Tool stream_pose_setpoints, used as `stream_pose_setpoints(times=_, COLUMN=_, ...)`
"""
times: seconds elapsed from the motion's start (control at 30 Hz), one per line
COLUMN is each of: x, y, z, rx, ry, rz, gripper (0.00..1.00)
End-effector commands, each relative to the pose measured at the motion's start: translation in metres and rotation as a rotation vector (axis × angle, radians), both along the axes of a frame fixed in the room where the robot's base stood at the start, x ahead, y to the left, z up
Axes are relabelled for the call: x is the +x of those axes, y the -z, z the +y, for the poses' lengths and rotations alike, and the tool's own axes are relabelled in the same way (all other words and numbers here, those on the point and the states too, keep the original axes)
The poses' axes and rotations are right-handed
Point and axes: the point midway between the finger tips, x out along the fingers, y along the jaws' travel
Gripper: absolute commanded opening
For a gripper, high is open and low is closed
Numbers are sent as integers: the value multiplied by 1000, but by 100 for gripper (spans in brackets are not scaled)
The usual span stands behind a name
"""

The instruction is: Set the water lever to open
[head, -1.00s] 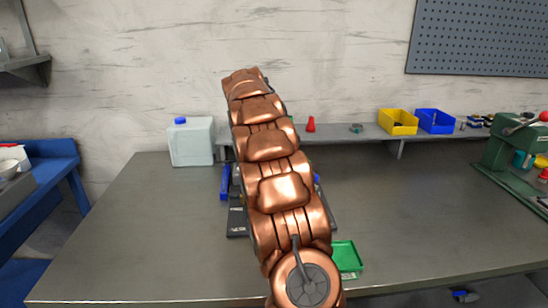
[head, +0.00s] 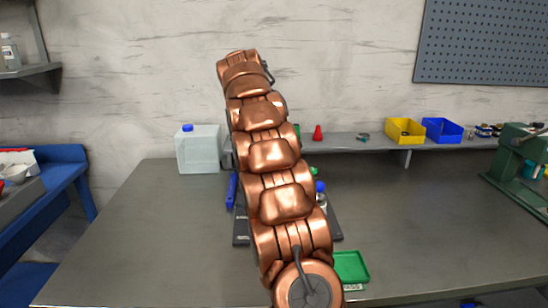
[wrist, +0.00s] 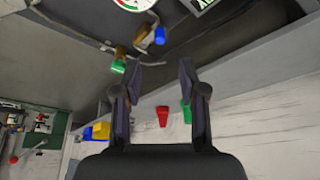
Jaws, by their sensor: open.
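My gripper (wrist: 160,78) is open in the wrist view, with nothing between its fingers. Beyond the fingertips are a blue knob or handle (wrist: 159,36) and a green one (wrist: 118,66), both on brass-coloured fittings. I cannot tell which part is the water lever or how it is set. In the head view my copper-coloured arm hides the gripper and much of the dark panel (head: 241,226) on the bench. A long blue part (head: 232,188) shows left of the arm. A blue knob (head: 320,187) and a green part (head: 313,171) show right of it.
A white jug (head: 198,150) stands at the bench's back left. A shelf along the wall holds a red cone (head: 318,133), a yellow bin (head: 405,131) and a blue bin (head: 443,130). A green tray (head: 351,267) lies at the front.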

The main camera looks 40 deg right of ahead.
Motion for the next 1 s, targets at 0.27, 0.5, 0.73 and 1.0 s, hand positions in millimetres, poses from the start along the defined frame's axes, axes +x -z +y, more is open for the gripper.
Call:
stream_pose_setpoints(times=0.27, x=0, y=-23, z=10, rx=1, ry=-1, rz=1, gripper=41)
stream_pose_setpoints(times=0.5, x=-1, y=-33, z=13, rx=-1, ry=0, rz=-1, gripper=41)
stream_pose_setpoints(times=0.73, x=-2, y=-34, z=14, rx=0, ry=0, rz=0, gripper=41)
stream_pose_setpoints(times=1.0, x=-2, y=-33, z=14, rx=0, ry=0, rz=0, gripper=41)
